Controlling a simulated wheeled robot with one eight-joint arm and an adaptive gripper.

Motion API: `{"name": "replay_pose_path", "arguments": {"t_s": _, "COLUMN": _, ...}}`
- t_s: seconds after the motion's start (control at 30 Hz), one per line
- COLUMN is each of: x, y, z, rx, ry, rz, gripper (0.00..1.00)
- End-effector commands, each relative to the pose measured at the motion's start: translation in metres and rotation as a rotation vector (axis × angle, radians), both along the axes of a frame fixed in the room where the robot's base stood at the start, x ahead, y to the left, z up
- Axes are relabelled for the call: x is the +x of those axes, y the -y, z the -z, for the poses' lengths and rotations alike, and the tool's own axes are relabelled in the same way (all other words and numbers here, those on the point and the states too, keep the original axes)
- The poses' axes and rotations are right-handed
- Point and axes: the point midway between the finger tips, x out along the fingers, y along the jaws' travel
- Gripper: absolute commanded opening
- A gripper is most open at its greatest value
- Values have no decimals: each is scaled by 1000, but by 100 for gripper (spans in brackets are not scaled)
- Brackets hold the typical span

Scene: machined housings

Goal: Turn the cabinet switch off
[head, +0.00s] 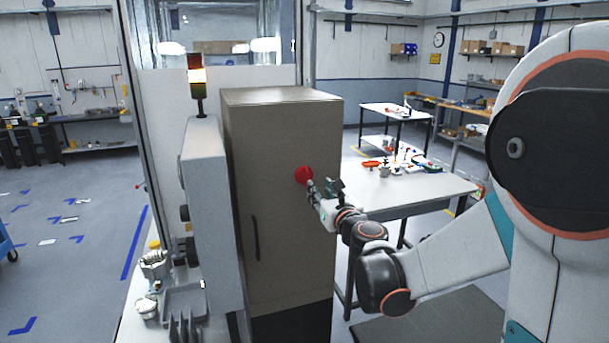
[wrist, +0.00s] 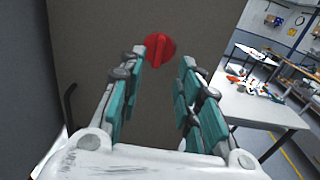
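The cabinet (head: 285,190) is a tall brown-grey box with a dark vertical handle (head: 256,238) low on its front. A red round switch (head: 303,175) sits on the right part of its front face. In the wrist view the switch (wrist: 159,49) has a raised grip bar standing nearly upright. My gripper (head: 320,188) is just in front of the cabinet, close to the switch. In the wrist view my gripper (wrist: 163,70) is open, with teal-padded fingers apart and the switch beyond the tips, nearer the left finger. I see nothing between the fingers.
A white table (head: 410,188) with several small parts stands right of the cabinet, and another table (head: 393,115) is behind it. A grey machine with a signal light (head: 197,80) adjoins the cabinet on the left. Metal parts (head: 155,265) lie on a bench at lower left.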

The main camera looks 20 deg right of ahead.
Motion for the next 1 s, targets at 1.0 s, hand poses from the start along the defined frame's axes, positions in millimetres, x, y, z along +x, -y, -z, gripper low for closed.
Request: {"name": "replay_pose_path", "arguments": {"t_s": 1.0, "x": 104, "y": 0, "z": 0, "rx": -4, "ry": 0, "rz": -1, "gripper": 27}}
